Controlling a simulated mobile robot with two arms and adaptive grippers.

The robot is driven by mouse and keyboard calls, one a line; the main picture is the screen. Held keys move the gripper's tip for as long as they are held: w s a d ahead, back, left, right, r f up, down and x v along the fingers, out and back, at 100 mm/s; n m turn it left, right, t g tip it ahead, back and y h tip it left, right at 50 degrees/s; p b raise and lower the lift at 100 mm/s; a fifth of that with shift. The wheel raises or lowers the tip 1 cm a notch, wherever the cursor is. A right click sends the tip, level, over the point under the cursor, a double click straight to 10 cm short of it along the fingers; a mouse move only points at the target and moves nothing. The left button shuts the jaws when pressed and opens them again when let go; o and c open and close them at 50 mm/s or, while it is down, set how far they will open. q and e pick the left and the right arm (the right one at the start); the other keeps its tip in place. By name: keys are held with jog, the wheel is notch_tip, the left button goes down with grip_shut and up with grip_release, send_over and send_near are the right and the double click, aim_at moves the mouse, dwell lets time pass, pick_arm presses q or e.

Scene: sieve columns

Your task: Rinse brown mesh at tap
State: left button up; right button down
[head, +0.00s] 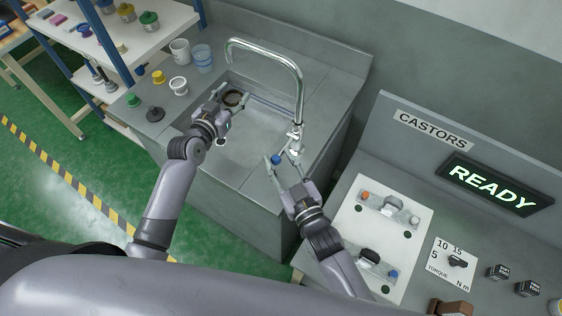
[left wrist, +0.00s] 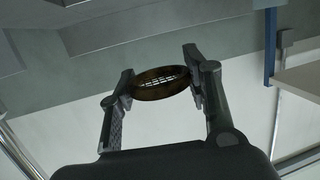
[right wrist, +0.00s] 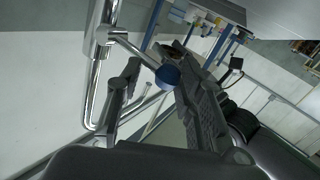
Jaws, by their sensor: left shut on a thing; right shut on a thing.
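The brown mesh (head: 233,99) is a round, dark brown ring with a pale grid inside, also seen almost edge-on in the left wrist view (left wrist: 160,84). My right gripper (head: 276,160) is shut on the tap lever at this knob.
A shelf rack (head: 150,40) is at the left. The castors bench (head: 385,235) stands right of the sink.

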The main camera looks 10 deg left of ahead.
jog(key=shift+a+r+m+g, duration=0.2)
jog(key=shift+r+m+g, duration=0.2)
jog(key=shift+r+m, duration=0.3)
jog(key=c, duration=1.5)
grip_release()
jog(key=o, duration=0.3)
jog(key=shift+a, duration=0.1)
jog(key=shift+s+d+f, duration=0.1)
jog(key=shift+s+d, duration=0.15)
jog(key=shift+d, duration=0.1)
jog(key=v, duration=1.1)
jog(key=shift+s+a, duration=0.1)
jog(key=shift+s, duration=0.05)
